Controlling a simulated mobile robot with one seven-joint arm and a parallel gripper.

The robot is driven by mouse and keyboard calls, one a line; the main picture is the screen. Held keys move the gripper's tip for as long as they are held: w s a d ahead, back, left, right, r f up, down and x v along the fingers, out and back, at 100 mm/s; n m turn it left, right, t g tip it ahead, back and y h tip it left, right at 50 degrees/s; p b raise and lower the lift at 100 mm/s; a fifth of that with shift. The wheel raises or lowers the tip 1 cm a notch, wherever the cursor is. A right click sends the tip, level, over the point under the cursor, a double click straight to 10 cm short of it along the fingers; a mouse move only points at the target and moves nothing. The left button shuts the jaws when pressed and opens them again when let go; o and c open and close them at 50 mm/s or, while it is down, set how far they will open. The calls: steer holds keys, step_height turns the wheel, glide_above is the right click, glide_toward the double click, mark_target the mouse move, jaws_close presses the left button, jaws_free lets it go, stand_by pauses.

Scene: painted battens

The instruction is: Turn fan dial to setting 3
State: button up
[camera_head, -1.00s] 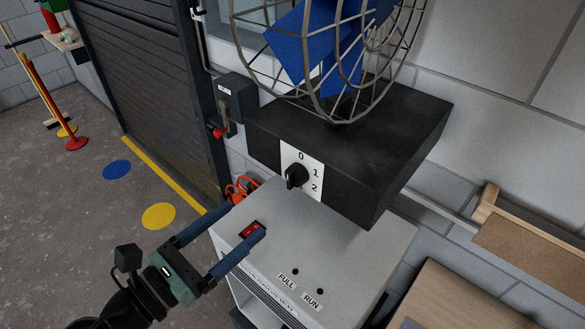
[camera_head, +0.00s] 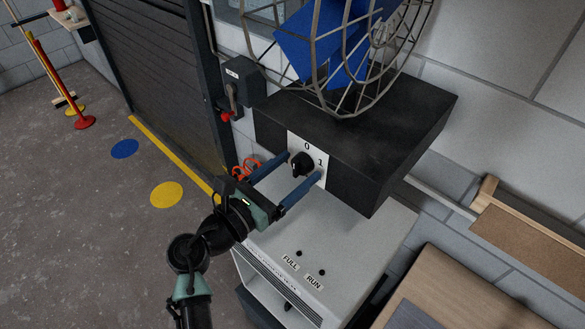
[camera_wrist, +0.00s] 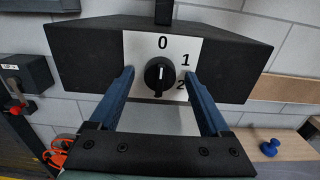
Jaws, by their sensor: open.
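The fan dial is a black round knob (camera_head: 302,164) on a white plate (camera_wrist: 140,45) on the front of the fan's black base. In the wrist view the knob (camera_wrist: 158,76) carries a pale line running roughly up and down, and its grip seems to extend downward. The numbers 0, 1 and 2 show above and right of it; I see no 3. My gripper (camera_head: 303,165) is open, its blue fingers at either side of the knob. In the wrist view the gripper (camera_wrist: 159,74) has a gap on both sides of it; contact is not visible.
The fan's wire cage (camera_head: 350,60) rises above the black base (camera_head: 400,130). A light grey cabinet (camera_head: 345,240) with FULL and RUN labels stands below. A switch box with a red part (camera_head: 238,85) is on the left wall.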

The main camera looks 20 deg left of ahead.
steer(key=shift+c, duration=0.3)
jaws_close()
